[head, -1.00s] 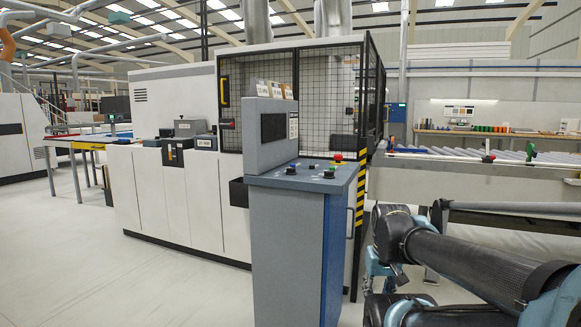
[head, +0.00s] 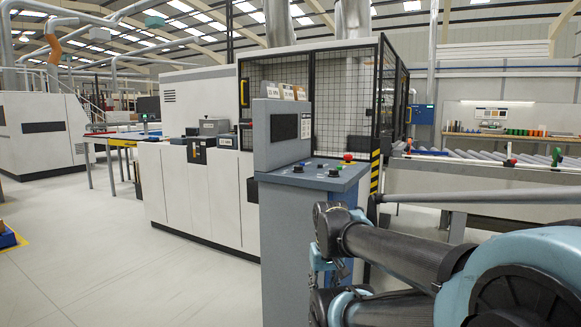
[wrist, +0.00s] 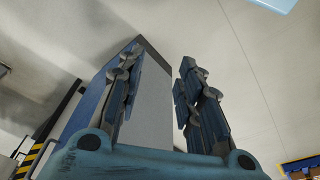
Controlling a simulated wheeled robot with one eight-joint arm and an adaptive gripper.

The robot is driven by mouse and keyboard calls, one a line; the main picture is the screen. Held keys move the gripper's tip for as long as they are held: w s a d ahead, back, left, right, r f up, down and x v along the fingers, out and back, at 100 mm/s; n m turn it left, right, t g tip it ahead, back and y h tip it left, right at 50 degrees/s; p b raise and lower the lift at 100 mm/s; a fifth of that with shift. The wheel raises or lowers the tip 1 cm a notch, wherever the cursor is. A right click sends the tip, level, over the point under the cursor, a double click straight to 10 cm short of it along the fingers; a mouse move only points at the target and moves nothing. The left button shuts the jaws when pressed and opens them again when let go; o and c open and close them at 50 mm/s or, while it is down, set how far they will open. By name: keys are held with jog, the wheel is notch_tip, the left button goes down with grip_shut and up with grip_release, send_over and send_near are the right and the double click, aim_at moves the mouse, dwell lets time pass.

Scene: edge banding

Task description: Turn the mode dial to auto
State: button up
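The grey-and-blue control console (head: 290,225) stands in the middle of the head view, with a sloped top panel (head: 315,178). On the panel are a black knob (head: 334,172), another black knob (head: 298,169), small blue buttons and a red button (head: 348,158). I cannot tell which knob is the mode dial or where it points. My gripper (wrist: 160,62) shows in the wrist view with its two fingers apart and nothing between them. The console's side (wrist: 152,110) shows behind the fingers.
A screen housing (head: 280,135) rises at the panel's back. The white edge-banding machine (head: 205,195) with a mesh guard (head: 310,95) stands behind. A roller conveyor (head: 470,165) lies to the right. Floor to the left (head: 90,260) is open.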

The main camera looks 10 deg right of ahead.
jog(key=o, duration=0.4)
jog(key=shift+s+r, duration=0.2)
notch_tip(320, 180, up, 45)
jog(key=n+g, duration=0.2)
jog(key=n, duration=0.9)
send_over(298, 169)
jog(key=w, duration=0.2)
jog(key=f, duration=1.7)
jog(key=shift+d+f, duration=0.2)
jog(key=shift+d, duration=0.05)
jog(key=shift+c, duration=0.4)
jog(key=c, duration=1)
